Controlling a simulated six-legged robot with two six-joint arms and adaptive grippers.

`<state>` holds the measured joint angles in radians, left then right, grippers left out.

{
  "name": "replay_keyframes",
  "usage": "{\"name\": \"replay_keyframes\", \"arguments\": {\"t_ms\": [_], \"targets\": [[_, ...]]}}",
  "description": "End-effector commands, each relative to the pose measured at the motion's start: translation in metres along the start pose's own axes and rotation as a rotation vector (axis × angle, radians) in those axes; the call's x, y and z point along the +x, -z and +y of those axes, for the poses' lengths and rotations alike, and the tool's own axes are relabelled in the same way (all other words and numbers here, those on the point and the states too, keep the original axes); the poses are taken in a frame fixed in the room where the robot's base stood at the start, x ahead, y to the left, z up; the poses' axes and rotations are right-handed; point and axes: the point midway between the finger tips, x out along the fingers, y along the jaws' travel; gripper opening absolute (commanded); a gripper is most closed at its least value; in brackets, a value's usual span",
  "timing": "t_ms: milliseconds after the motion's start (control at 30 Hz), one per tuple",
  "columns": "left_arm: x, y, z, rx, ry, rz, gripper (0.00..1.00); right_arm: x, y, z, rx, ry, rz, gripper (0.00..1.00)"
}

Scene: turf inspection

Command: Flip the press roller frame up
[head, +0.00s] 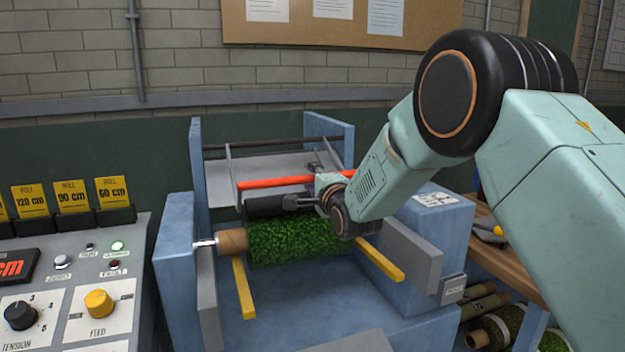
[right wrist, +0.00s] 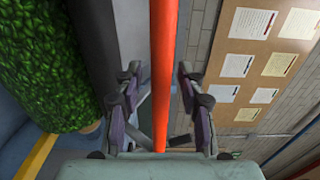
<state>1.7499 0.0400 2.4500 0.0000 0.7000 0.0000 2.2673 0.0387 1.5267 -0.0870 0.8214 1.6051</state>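The press roller frame has a red bar (head: 275,183) across its front and a dark roller (head: 264,207) just below it. The frame lies low, close over a green turf roll (head: 285,240) on a brown core. My right gripper (head: 303,185) is at the right part of the red bar. In the right wrist view, its open fingers (right wrist: 158,78) stand on both sides of the red bar (right wrist: 163,40), with gaps to each side. Part of the frame's right end is hidden behind my right arm. My left gripper is not in view.
Blue side walls (head: 177,265) flank the turf roll, with yellow bars (head: 243,288) in front. A control panel (head: 75,290) stands at the left. A wooden bench (head: 515,250) with turf rolls beneath is at the right. A brick wall with a noticeboard is behind.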

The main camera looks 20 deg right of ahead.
Motion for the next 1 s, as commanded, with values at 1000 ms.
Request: {"name": "replay_keyframes", "arguments": {"t_ms": [1000], "targets": [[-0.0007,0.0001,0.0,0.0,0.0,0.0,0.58,-0.0003,-0.0007,-0.0009,-0.002,0.0,-0.001,0.0]]}}
